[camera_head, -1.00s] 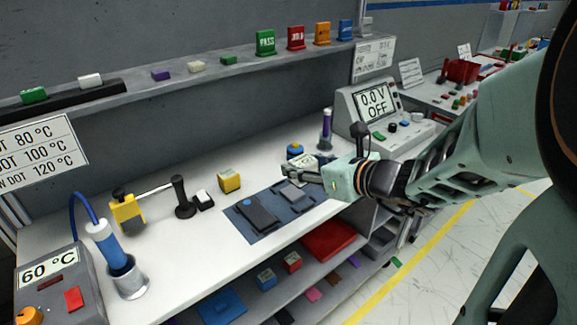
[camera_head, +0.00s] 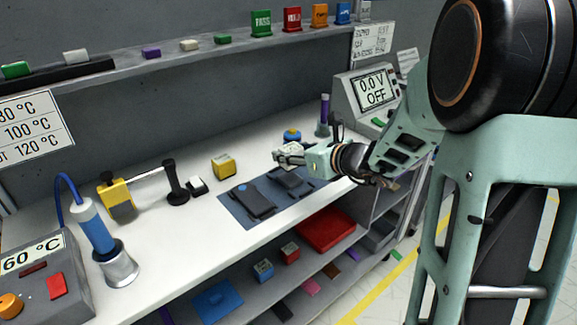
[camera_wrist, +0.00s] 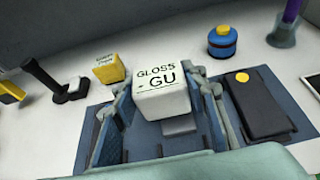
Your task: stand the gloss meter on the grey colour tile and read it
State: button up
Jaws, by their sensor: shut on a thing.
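The gloss meter (camera_wrist: 162,88) is a white block with "GLOSS" and "- GU" on its top; no number shows. My gripper (camera_head: 285,157) is shut on it and holds it upright above the blue-grey mat (camera_head: 240,213). The meter also shows as a small pale block in the head view (camera_head: 291,148). In the wrist view a small flat grey piece (camera_wrist: 180,126) lies just below the meter, between the fingers. It may be the grey colour tile; I cannot tell for sure. The meter and fingers hide part of the mat there.
A dark flat device with a blue dot (camera_head: 252,199) lies on the mat's left; one with a yellow dot (camera_wrist: 262,102) lies on its right. A yellow block (camera_head: 223,167), a blue-and-yellow jar (camera_head: 291,135) and a purple-topped stand (camera_head: 324,115) are behind.

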aim_at(296, 166)
jog(key=shift+w+a+f, duration=0.1)
jog(key=shift+w+f, duration=0.25)
jog(key=shift+f, duration=0.05)
jog(key=shift+w+f+b, duration=0.15)
jog(key=shift+f+b, duration=0.55)
jog(key=shift+f, duration=0.2)
jog(key=shift+w+f+b, duration=0.1)
jog(key=shift+f+b, duration=0.55)
jog(key=shift+f, duration=0.2)
jog(key=shift+f+b, duration=0.25)
jog(key=shift+b, duration=0.05)
jog(key=o, duration=1.2)
jog(key=shift+o, duration=0.2)
jog(key=shift+r, duration=0.2)
jog(key=shift+s+r+p, duration=0.15)
jog(key=shift+r+p, duration=0.05)
jog(key=shift+p, duration=0.2)
jog(key=p+v, duration=0.1)
jog(key=v, duration=1)
jog(key=shift+s+d, duration=0.25)
jog(key=shift+d, duration=0.1)
